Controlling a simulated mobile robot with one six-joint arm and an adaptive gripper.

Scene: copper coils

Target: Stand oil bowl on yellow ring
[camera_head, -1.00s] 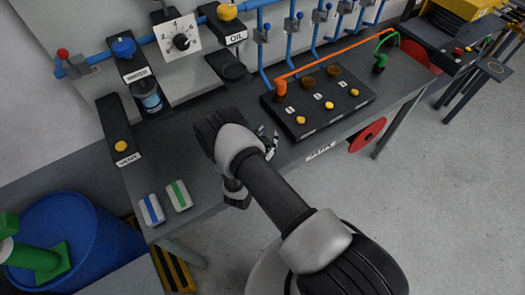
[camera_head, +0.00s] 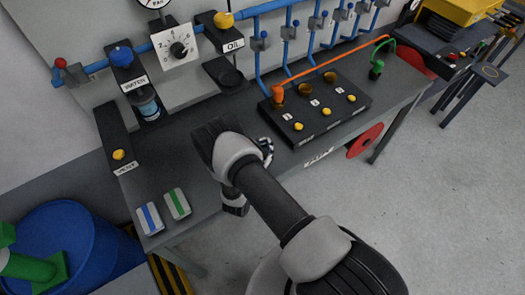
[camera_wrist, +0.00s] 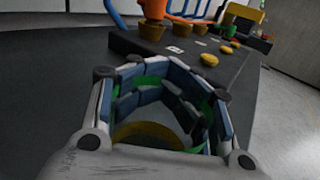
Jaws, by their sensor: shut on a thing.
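In the wrist view my gripper (camera_wrist: 168,88) is curled shut around a round vessel, which I take to be the oil bowl (camera_wrist: 148,130). Blue finger pads encircle it, green bands show between them, and a yellowish curve shows low inside. In the head view my gripper (camera_head: 266,150) is mostly hidden behind my own wrist, over the bench's front part, and the held thing cannot be made out.
The grey bench (camera_head: 195,130) holds a black button block (camera_head: 318,112) behind my gripper, with orange and green pipes. Two small boxes lie front left, near a blue barrel (camera_head: 75,245). A red wheel (camera_head: 365,141) sticks out at the bench front. The floor on the right is clear.

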